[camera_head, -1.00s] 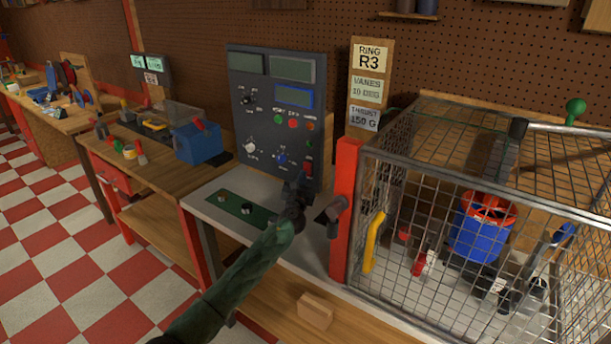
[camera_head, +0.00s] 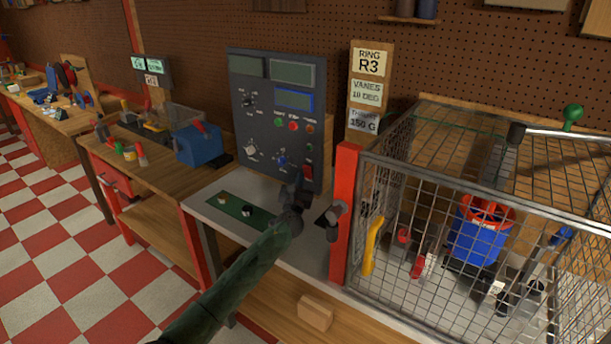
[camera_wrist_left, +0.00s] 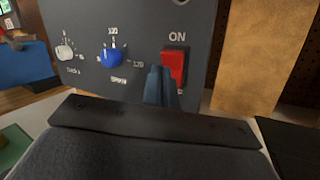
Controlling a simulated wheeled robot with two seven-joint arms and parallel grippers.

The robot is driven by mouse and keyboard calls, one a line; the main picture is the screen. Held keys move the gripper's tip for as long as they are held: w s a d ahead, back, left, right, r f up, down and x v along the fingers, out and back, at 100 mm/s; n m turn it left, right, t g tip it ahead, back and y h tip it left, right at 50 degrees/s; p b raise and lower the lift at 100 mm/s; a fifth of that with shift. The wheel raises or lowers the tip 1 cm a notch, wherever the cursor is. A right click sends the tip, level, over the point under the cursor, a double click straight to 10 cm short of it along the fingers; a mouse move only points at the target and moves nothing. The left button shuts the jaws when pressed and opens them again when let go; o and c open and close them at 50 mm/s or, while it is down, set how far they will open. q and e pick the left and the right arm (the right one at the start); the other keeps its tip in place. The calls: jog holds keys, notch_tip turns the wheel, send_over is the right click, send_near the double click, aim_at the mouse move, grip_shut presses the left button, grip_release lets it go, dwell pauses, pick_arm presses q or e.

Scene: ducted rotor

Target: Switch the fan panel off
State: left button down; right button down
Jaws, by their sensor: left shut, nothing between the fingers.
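The fan panel (camera_head: 262,130) is an upright dark grey box with displays, knobs and small buttons. Its red rocker switch (camera_head: 308,172) sits at the lower right; in the left wrist view the red switch (camera_wrist_left: 173,68) shows under the word ON. My left gripper (camera_head: 300,187) is shut and empty, just in front of the panel's lower right, below the switch. In the left wrist view its closed fingertips (camera_wrist_left: 157,80) stand just left of the switch and overlap its lower left edge; I cannot tell whether they touch it. My right gripper is not in view.
A wire cage (camera_head: 480,220) with a blue and red rotor (camera_head: 478,235) stands to the right, behind a red post (camera_head: 343,210). A blue knob (camera_wrist_left: 111,56) is left of the fingertips. A green plate (camera_head: 240,210) lies on the bench left of my arm.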

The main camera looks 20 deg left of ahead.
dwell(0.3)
pick_arm(q)
jog(key=s+p, duration=0.1)
jog(key=s+a+r+p, duration=0.1)
jog(key=s, duration=0.1)
jog(key=s+r+p, duration=0.1)
jog(key=shift+s+a+p, duration=0.15)
jog(key=shift+a+p, duration=0.1)
jog(key=shift+p, duration=0.05)
dwell(0.3)
